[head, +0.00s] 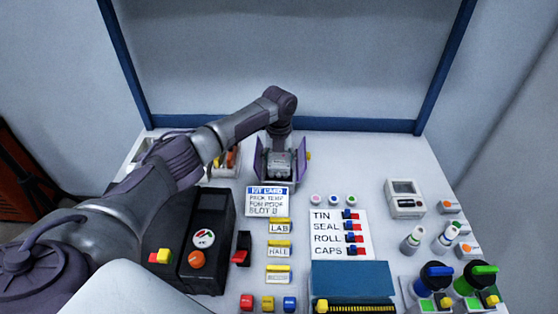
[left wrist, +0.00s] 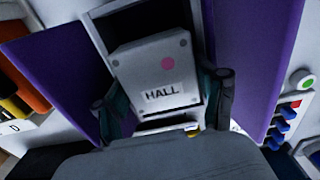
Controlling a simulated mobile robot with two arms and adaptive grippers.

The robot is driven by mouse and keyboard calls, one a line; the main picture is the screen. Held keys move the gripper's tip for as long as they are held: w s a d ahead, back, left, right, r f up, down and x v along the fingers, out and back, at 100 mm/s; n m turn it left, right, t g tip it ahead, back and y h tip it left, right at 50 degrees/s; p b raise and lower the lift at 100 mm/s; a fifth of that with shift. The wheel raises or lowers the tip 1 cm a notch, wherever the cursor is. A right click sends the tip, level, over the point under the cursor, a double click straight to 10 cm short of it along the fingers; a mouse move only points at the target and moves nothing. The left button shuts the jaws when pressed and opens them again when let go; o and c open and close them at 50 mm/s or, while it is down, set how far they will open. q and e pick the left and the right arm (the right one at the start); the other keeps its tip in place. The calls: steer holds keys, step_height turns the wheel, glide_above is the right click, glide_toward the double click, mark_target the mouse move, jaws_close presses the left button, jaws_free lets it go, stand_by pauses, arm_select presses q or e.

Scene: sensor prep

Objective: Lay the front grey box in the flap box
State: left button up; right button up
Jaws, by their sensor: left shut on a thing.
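A grey box (left wrist: 150,65) with a HALL label and a pink dot is between the fingers of my left gripper (left wrist: 162,100) in the left wrist view. The gripper is shut on it. The flap box (left wrist: 260,55) has its purple flaps standing open on both sides of the held box. In the head view my left gripper (head: 280,158) is over the flap box (head: 261,160) at the back middle of the table. The gripper hides much of the flap box's inside, and I cannot tell whether the held box touches its floor. My right gripper is not in view.
A kit card (head: 267,200) stands in front of the flap box. LAB (head: 279,228) and HALL (head: 278,252) labels with yellow strips lie nearer. A black device (head: 207,240) is at left, a switch panel (head: 338,233) at right. Clear table lies right of the flap box.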

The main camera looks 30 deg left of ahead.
arm_select(q)
steer(key=shift+f, duration=0.1)
steer(key=o, duration=1.1)
steer(key=shift+o, duration=0.3)
